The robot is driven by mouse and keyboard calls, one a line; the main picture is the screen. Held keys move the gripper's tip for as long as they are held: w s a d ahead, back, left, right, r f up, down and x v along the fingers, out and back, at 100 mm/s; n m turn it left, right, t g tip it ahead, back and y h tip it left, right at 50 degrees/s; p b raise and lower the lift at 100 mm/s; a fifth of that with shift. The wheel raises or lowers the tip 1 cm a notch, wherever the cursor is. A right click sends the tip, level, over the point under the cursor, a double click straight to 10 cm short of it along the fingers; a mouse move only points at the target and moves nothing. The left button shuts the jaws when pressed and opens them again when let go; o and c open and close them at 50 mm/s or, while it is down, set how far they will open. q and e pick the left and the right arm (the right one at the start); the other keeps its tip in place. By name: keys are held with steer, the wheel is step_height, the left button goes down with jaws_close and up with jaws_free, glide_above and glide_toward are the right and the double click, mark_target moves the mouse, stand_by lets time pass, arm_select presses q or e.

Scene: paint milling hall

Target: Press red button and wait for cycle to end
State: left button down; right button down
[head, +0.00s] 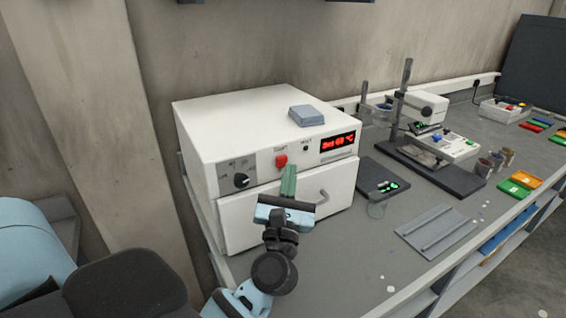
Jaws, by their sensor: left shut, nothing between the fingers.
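The red button (281,160) sits on the upper front panel of a white box-shaped machine (240,106). Left of it is a black knob (241,181); right of it a display (338,142) shows lit red characters, seemingly a temperature setting. My left gripper (289,172) is shut and empty, its green fingers pointing up at the panel just below and right of the button. I cannot tell whether the fingertips touch the panel. The machine's lower door with its handle (322,197) looks closed, partly hidden by my gripper. My right gripper is not in view.
A blue-grey block (306,115) lies on top of the machine.

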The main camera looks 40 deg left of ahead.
arm_select(q)
steer(key=shift+a, duration=0.15)
steer(key=shift+w+a, duration=0.15)
steer(key=shift+a, duration=0.1)
steer(key=shift+w+a, duration=0.15)
steer(key=shift+a, duration=0.25)
stand_by(0.8)
stand_by(0.3)
steer(key=shift+s+d, duration=0.35)
steer(key=shift+d, duration=0.45)
